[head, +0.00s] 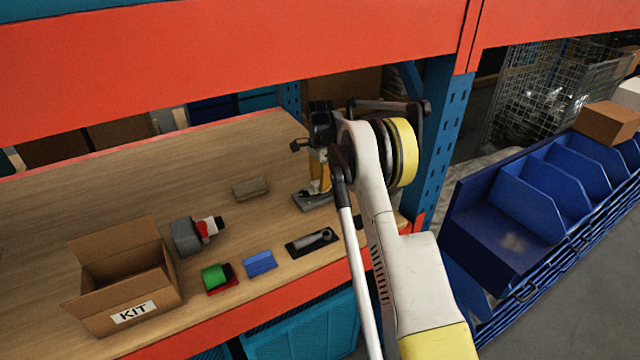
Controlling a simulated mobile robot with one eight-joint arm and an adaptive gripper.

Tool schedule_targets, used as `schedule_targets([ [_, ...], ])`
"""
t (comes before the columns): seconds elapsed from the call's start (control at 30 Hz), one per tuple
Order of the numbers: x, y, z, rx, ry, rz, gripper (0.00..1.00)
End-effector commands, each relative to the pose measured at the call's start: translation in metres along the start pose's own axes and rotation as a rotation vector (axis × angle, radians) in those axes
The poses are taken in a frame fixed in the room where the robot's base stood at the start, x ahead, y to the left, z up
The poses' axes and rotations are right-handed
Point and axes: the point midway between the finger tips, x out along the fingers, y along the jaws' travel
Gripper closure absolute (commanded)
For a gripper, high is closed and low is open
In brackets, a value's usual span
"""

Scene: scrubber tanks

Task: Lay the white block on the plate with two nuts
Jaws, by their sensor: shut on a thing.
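My gripper (319,150) is at the far right end of the wooden shelf, partly behind my arm. Its dark body points down and it is shut. A small pale patch just under it looks like part of the white block, but most of it is hidden. Below is a yellow and grey item with a flat grey base (313,201) on the shelf. I cannot tell whether the gripper touches it. The nuts are too small to make out, so I cannot tell which flat piece is the plate with two nuts.
A blue upright (443,130) and blue bins (510,238) stand right.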

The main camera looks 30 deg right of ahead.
Motion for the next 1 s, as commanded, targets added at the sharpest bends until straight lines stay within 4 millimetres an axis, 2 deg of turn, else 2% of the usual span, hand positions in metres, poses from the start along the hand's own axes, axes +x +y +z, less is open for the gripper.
schedule_targets([
  [1.0, 0.0096, 0.0000, 0.0000, 0.000, 0.000, 0.000, 1.00],
])
